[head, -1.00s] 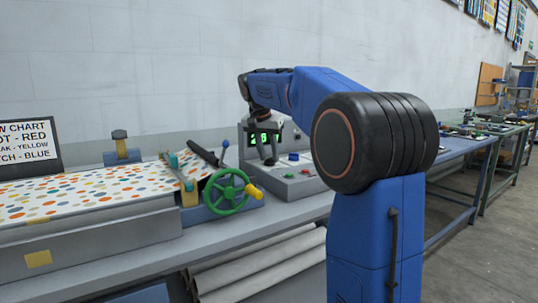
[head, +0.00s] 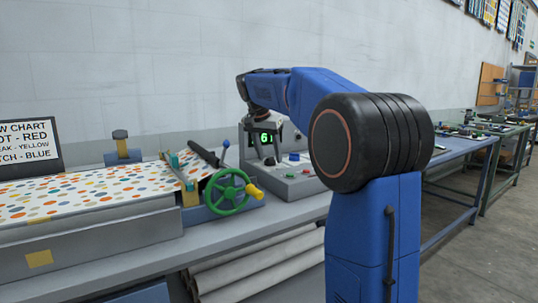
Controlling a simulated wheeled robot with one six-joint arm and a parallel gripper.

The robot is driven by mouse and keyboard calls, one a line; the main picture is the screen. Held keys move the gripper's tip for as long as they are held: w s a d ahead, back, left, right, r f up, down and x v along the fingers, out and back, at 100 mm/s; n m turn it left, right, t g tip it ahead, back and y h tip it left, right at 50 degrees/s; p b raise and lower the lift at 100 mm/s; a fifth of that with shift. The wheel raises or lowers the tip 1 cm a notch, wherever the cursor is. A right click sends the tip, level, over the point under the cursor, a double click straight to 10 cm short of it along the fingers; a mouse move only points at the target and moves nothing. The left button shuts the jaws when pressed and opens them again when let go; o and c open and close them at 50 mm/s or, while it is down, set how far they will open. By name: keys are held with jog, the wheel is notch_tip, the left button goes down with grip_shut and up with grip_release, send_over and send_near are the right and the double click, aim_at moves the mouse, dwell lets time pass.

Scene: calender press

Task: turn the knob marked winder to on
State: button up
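The grey control box (head: 298,188) stands on the bench behind the green handwheel. It has a green lit display (head: 262,138), a blue knob (head: 294,156) and small red and green buttons on its sloping face. My gripper (head: 267,154) points down over the left part of this face, in front of the display. Its two fingers look apart, with a lit digit showing between them. A small dark knob-like part (head: 270,161) shows at the fingertips; I cannot tell whether they touch it. No winder marking is readable, and my arm hides the box's right side.
The calender bed with spotted sheet (head: 90,195), the green handwheel (head: 228,192) with yellow handle and a dark lever (head: 205,155) lie left of the box. White rolls (head: 260,262) lie below the bench. My arm blocks the right middle.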

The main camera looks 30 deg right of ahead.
jog(key=v, duration=1.7)
jog(key=shift+r, duration=0.15)
jog(key=shift+s+a, duration=0.1)
jog(key=shift+s, duration=0.1)
